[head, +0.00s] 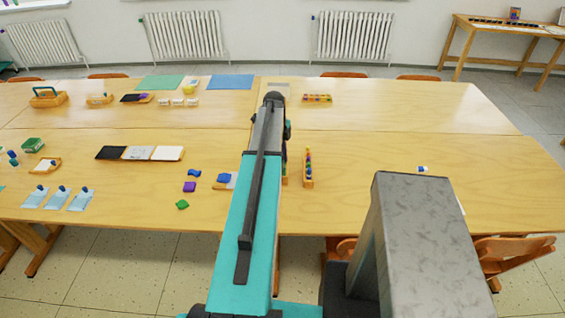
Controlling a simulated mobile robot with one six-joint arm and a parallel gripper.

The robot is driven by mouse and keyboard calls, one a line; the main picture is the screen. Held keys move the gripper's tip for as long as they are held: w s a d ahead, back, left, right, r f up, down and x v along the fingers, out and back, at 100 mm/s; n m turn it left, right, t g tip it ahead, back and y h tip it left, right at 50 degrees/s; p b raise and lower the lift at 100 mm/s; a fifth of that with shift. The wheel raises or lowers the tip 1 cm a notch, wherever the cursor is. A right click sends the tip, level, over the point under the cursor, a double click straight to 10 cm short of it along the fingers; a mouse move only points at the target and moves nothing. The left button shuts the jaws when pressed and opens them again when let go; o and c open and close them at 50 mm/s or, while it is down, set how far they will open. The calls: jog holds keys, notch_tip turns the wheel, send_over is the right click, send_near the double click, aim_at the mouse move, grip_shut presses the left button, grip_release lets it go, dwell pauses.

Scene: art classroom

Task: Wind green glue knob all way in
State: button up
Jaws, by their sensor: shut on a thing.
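I cannot pick out a green glue knob for certain. A small green piece (182,204) lies near the front edge of the table, left of my arm. A green block-like item (33,145) sits at the far left. My arm reaches forward over the middle of the table. My gripper does not show; the arm hides the table area behind it.
The wooden tables (350,150) are mostly clear on the right. Orange chairs (515,255) stand at the front right.

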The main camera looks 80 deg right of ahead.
jog(key=n, duration=0.4)
jog(key=shift+h, duration=0.3)
jog(key=shift+n+h, duration=0.3)
jog(key=shift+n, duration=2.3)
jog(key=o, duration=1.5)
jog(key=shift+m, duration=0.3)
jog(key=m, duration=0.5)
jog(key=shift+y, duration=0.4)
jog(key=shift+m+y, duration=0.3)
jog(key=shift+m, duration=2.7)
